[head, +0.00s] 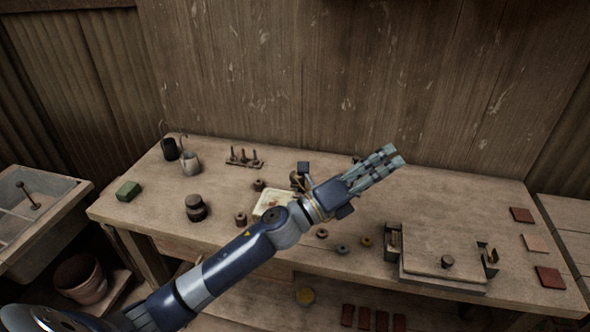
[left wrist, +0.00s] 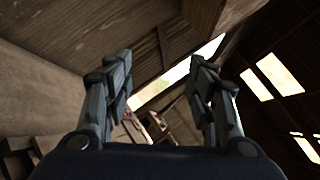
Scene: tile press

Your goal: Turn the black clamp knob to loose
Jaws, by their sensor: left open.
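The tile press (head: 425,270) stands at the right front of the workbench, with a flat pale top plate. A small dark round knob (head: 447,262) sits on this plate. Dark metal brackets stand at the press's left side (head: 393,240) and right side (head: 489,258). I cannot tell for sure which part is the black clamp knob, nor how it is turned. My left gripper (head: 393,160) is open and empty above the back of the bench, up and left of the press. Its two spread fingers also show in the left wrist view (left wrist: 161,78), with nothing between them.
The workbench (head: 400,210) holds dark jars (head: 196,208), a green block (head: 128,191), a peg rack (head: 244,158) and several small rings. Reddish tiles (head: 521,215) lie at the right. A sink (head: 30,205) stands at the left. The bench behind the press is clear.

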